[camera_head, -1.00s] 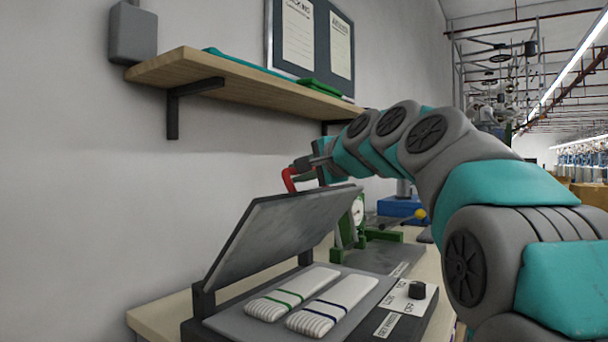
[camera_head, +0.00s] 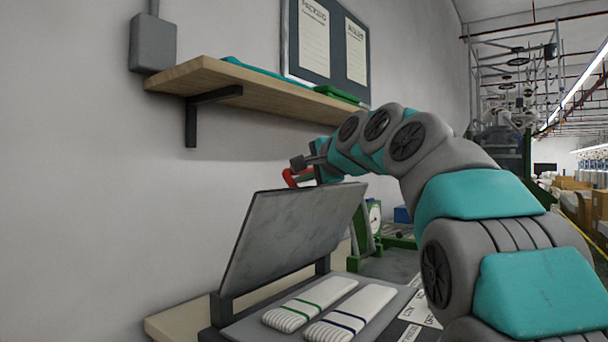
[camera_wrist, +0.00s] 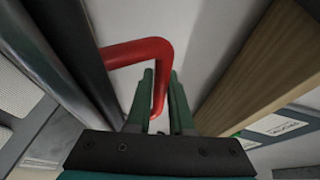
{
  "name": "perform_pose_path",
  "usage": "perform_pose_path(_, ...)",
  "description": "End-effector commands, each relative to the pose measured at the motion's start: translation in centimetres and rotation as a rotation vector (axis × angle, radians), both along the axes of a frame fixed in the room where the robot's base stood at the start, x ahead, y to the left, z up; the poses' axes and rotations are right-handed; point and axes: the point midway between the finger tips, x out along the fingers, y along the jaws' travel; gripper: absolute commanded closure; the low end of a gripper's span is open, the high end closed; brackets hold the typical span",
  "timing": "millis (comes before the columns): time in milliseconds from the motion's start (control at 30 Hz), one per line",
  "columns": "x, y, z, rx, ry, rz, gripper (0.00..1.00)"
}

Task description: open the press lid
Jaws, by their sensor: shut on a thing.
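The press lid (camera_head: 295,232) is a grey plate, raised and tilted steeply back above the press base (camera_head: 268,327). Its red handle (camera_head: 290,178) stands at the lid's top edge. In the wrist view the red handle (camera_wrist: 138,50) runs between the green fingers of my gripper (camera_wrist: 158,85), which is shut on it. In the head view my gripper (camera_head: 308,172) is small and partly hidden behind the lid and my arm. Two folded white knit pieces, one with a green band (camera_head: 310,303) and one with a blue band (camera_head: 350,313), lie on the base under the lid.
A wooden shelf (camera_head: 250,90) on a black bracket (camera_head: 192,120) hangs on the wall above the lid, with green items on it. It also shows close by in the wrist view (camera_wrist: 240,75). A green dial device (camera_head: 365,225) stands behind the press.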

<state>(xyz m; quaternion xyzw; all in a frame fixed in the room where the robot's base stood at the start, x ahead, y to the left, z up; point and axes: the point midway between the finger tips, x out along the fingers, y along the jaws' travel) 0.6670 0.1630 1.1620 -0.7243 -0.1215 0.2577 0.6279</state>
Motion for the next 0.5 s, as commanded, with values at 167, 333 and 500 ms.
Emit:
perform_pose_path(167, 0.5, 0.4, 0.1, -0.022, 0.013, -0.002, 1.0)
perform_pose_path(333, 0.7, 0.9, 0.3, -0.042, 0.026, -0.001, 1.0)
perform_pose_path(500, 1.1, 1.4, 0.3, -0.06, 0.041, -0.001, 1.0)
